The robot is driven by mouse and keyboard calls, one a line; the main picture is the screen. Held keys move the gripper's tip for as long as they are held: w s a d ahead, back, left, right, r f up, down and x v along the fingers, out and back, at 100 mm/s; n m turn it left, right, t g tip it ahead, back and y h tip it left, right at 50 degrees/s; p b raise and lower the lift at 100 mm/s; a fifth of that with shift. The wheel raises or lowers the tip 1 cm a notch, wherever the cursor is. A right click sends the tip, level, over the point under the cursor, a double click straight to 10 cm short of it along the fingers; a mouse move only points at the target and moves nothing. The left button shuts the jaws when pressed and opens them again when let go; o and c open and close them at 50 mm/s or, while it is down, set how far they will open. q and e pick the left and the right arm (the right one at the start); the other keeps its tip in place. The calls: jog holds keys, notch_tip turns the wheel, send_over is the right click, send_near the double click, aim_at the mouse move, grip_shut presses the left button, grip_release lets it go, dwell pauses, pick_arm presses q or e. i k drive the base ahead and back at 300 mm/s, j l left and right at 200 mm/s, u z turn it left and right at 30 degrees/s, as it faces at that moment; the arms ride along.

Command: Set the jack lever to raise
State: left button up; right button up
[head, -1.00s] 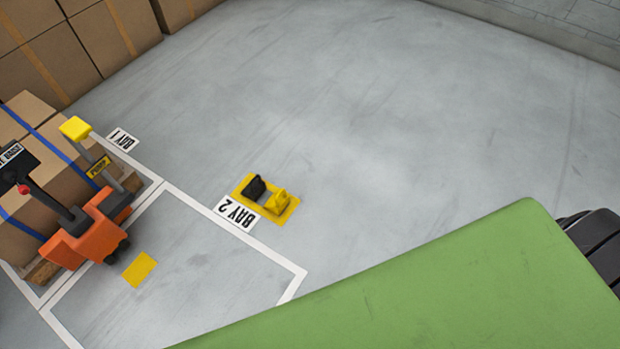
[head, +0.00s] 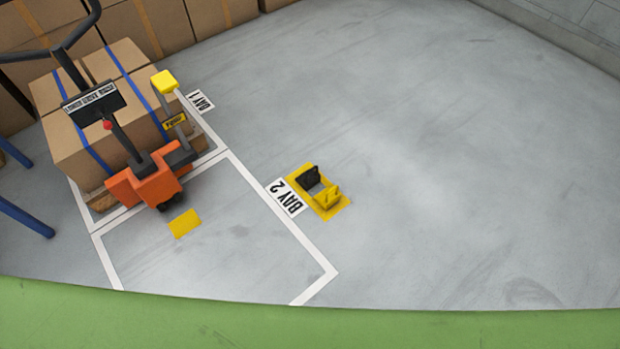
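An orange pallet jack (head: 146,184) stands at the left in the head view, beside the stacked cartons in bay 1. Its black handle (head: 66,48) rises to the upper left and bears a dark label plate (head: 93,103). A small red knob (head: 107,125) shows just below the plate; it may be the jack lever, and its setting cannot be read. A post with a yellow pad (head: 164,81) and a yellow tag (head: 174,121) stands at the jack's right. Neither of my grippers is in view.
Strapped cartons (head: 84,139) sit behind the jack. A yellow floor fixture with a black block (head: 308,177) stands by the bay 2 sign (head: 285,197). A yellow floor patch (head: 185,223) lies before the jack. Blue legs (head: 26,217) stand far left. The right floor is clear.

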aim_at(107, 125)
jog(key=k+l+u, duration=0.1)
jog(key=u, duration=1.35)
